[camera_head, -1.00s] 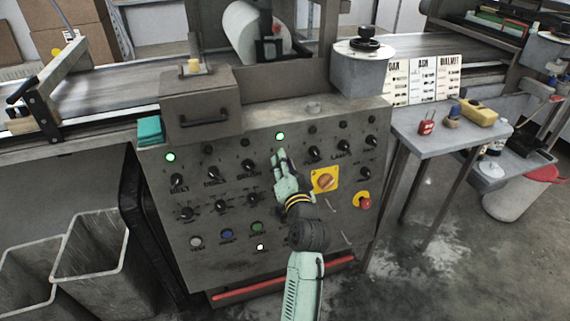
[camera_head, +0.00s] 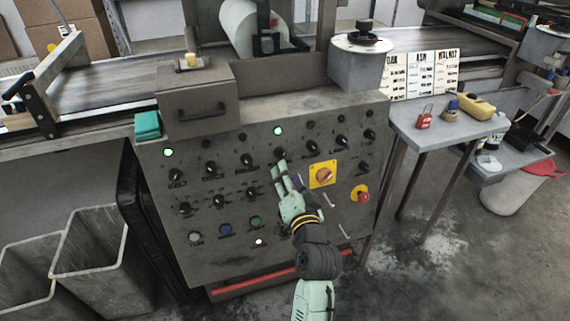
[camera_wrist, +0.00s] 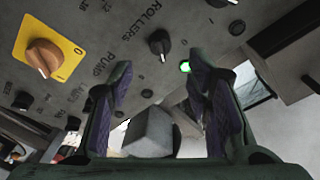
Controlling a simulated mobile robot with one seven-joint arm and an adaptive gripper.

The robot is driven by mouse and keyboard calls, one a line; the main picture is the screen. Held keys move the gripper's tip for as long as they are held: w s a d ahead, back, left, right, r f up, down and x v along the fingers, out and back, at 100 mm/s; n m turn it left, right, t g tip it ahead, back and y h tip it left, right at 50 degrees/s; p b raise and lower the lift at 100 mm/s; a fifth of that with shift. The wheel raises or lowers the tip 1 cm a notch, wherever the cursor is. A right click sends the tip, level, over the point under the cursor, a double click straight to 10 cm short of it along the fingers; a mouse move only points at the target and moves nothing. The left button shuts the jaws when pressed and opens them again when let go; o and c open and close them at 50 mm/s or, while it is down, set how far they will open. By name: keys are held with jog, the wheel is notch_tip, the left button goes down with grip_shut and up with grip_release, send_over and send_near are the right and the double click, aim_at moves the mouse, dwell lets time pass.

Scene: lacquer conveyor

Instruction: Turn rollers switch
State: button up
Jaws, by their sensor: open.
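The rollers switch (camera_wrist: 159,42) is a black knob with a pale pointer line, beside the printed word ROLLERS in the wrist view. In the head view the same knob (camera_head: 281,154) sits under a lit green lamp (camera_head: 278,131) on the grey control panel (camera_head: 205,255). The lamp also shows lit in the wrist view (camera_wrist: 186,66). My gripper (camera_head: 280,171) is open just below the knob in the head view, apart from it. In the wrist view its two fingers (camera_wrist: 163,85) stand wide apart with the knob beyond their tips, not between them.
An orange rotary switch on a yellow plate (camera_head: 323,174) is just right of my gripper. A red emergency button (camera_head: 362,195) is lower right. Other black knobs (camera_head: 247,160) flank the rollers switch. A side table (camera_head: 425,145) stands right of the panel.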

jog(key=shift+v, duration=2.25)
